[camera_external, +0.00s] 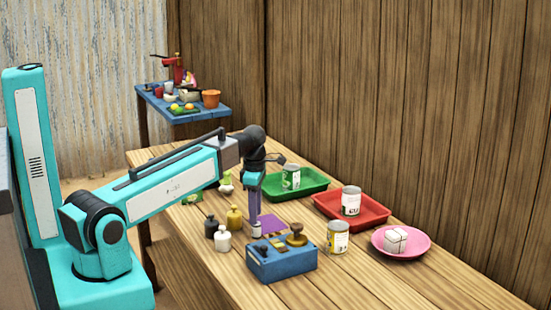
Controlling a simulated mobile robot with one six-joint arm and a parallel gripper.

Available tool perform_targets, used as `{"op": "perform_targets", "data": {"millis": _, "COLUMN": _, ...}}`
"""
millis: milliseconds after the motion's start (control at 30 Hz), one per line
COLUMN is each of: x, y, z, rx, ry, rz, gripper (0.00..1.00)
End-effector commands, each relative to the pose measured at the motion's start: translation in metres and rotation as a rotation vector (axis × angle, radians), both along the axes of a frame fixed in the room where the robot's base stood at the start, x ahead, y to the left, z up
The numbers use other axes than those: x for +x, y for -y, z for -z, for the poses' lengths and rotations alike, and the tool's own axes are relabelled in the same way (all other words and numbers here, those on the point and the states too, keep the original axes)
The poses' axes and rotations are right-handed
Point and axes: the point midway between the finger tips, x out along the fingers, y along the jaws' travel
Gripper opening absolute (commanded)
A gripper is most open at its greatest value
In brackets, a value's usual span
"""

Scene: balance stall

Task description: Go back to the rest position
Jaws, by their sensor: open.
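A blue box (282,263) with a brass-coloured knob stands just in front of my gripper. Dark, yellow and white weights (222,240) stand left. A green tray (315,182) and a red tray (375,218) each hold a can. Another can (338,237) and a pink plate (417,246) stand right.

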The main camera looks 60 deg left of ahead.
Motion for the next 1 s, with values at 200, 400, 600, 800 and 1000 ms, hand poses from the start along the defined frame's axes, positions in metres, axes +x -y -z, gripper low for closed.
{"op": "perform_targets", "data": {"millis": 200, "x": 0.0, "y": 0.0, "z": 0.009, "rx": -0.001, "ry": -0.001, "rz": 0.0, "gripper": 0.41}}
{"op": "perform_targets", "data": {"millis": 400, "x": 0.0, "y": 0.0, "z": 0.01, "rx": 0.0, "ry": 0.0, "rz": 0.0, "gripper": 0.41}}
{"op": "perform_targets", "data": {"millis": 600, "x": 0.0, "y": 0.0, "z": 0.01, "rx": 0.0, "ry": 0.0, "rz": 0.0, "gripper": 0.41}}
{"op": "perform_targets", "data": {"millis": 800, "x": 0.0, "y": 0.0, "z": 0.008, "rx": 0.0, "ry": 0.0, "rz": 0.0, "gripper": 0.41}}
{"op": "perform_targets", "data": {"millis": 1000, "x": 0.0, "y": 0.0, "z": 0.0, "rx": 0.001, "ry": 0.001, "rz": 0.0, "gripper": 0.41}}
